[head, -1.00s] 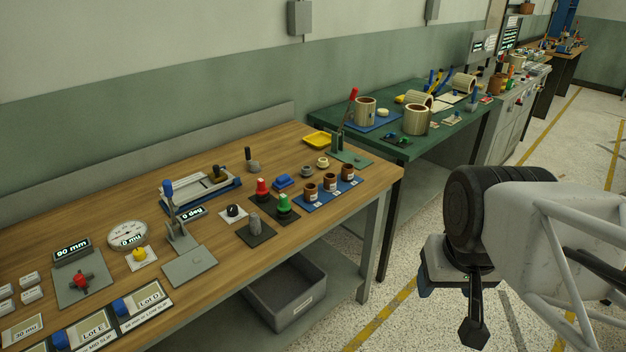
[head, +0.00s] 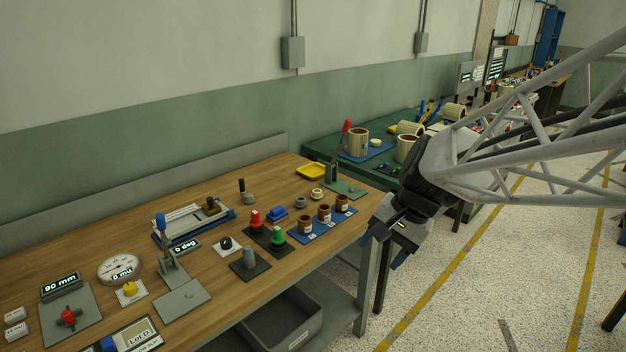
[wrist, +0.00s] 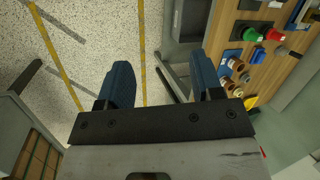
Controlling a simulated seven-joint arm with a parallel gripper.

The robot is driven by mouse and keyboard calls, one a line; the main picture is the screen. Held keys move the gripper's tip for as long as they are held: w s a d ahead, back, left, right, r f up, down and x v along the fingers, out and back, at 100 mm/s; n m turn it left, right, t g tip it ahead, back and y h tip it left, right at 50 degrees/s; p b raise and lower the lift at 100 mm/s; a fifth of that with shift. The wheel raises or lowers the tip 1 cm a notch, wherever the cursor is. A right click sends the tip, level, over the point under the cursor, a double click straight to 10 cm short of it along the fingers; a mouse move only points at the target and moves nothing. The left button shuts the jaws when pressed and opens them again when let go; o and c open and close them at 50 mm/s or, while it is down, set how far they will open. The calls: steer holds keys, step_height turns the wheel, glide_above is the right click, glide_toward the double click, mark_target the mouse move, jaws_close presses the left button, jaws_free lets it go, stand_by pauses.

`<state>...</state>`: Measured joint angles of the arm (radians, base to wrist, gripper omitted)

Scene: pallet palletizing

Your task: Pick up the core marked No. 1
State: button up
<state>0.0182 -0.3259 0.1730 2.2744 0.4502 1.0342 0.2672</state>
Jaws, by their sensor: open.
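Three small brown cores stand upright in a row on a blue mat (head: 296,238) near the right front edge of the wooden bench: a near core (head: 305,225), a middle core (head: 324,213) and a far core (head: 342,203). Each has a small white label, too small to read, so I cannot tell which is No. 1. The cores also show at the right in the wrist view. My gripper (wrist: 160,65) is open and empty, its blue fingers apart over the floor. In the head view, my gripper (head: 392,240) hangs right of the bench edge, apart from the cores.
A red knob piece (head: 255,218) and a green one (head: 278,235) stand left of the cores. A lever press with a red handle (head: 346,127) stands behind them. A yellow tray (head: 312,171) lies farther back. A grey bin (head: 290,330) sits under the bench.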

steer(key=w+a+f+m+y, duration=0.3)
steer(key=w+m, duration=0.1)
steer(key=w, duration=0.6)
steer(key=w+a+f+m+y, duration=0.2)
steer(key=w+f+m, duration=0.1)
steer(key=w, duration=0.7)
steer(key=m+t+y, duration=0.1)
steer(key=m+y, duration=0.3)
steer(key=m, duration=0.3)
glide_toward(310, 218)
steer(key=shift+s+a+f, duration=0.1)
steer(key=shift+s+a, duration=0.05)
steer(key=shift+a, duration=0.35)
steer(key=shift+s+a+f, duration=0.1)
steer(key=shift+s+a, duration=0.05)
steer(key=shift+a, duration=0.35)
steer(key=shift+w+a+f+n, duration=0.15)
steer(key=shift+a+f, duration=0.1)
steer(key=shift+a, duration=0.35)
steer(key=shift+a+f+n, duration=0.15)
steer(key=shift+a+f, duration=0.05)
steer(key=shift+a, duration=0.4)
steer(key=shift+x, duration=2.65)
